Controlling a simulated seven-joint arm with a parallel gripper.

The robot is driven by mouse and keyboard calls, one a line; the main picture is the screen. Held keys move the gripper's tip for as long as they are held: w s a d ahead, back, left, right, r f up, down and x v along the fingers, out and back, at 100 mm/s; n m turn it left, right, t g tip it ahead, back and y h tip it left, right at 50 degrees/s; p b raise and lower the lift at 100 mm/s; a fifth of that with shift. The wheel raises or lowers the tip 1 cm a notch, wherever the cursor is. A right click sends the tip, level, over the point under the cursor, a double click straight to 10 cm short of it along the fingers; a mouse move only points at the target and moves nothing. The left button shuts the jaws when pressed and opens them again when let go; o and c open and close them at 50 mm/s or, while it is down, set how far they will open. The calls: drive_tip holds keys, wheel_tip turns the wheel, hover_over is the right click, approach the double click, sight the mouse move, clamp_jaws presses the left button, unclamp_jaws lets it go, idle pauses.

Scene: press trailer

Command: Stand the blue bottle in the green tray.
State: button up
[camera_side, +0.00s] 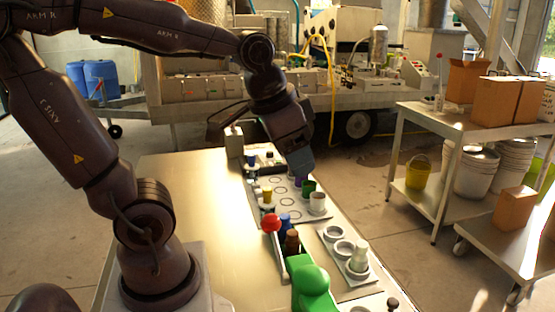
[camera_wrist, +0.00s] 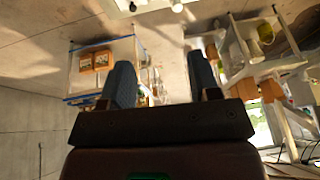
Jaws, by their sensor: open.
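My gripper (camera_side: 300,163) is above the far part of the metal table, pointing down, with its blue fingers near a group of small cups. In the wrist view its two fingers (camera_wrist: 161,85) stand wide apart with nothing between them. I cannot make out a green tray. A large rounded green object (camera_side: 312,283) at the near edge looks like a machine part.
A white holder (camera_side: 333,235) with round seats carries a pale bottle (camera_side: 359,256). A green cup (camera_side: 308,187) and a white cup (camera_side: 318,202) stand below my gripper. The table's left side is clear.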

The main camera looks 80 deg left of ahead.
drive_tip(key=shift+t+h, duration=0.4)
drive_tip(key=shift+t, duration=0.1)
drive_tip(key=s+d, duration=0.3)
drive_tip(key=shift+s+d+r, duration=0.2)
drive_tip(key=shift+s+r, duration=0.05)
drive_tip(key=shift+s, duration=0.1)
idle(0.4)
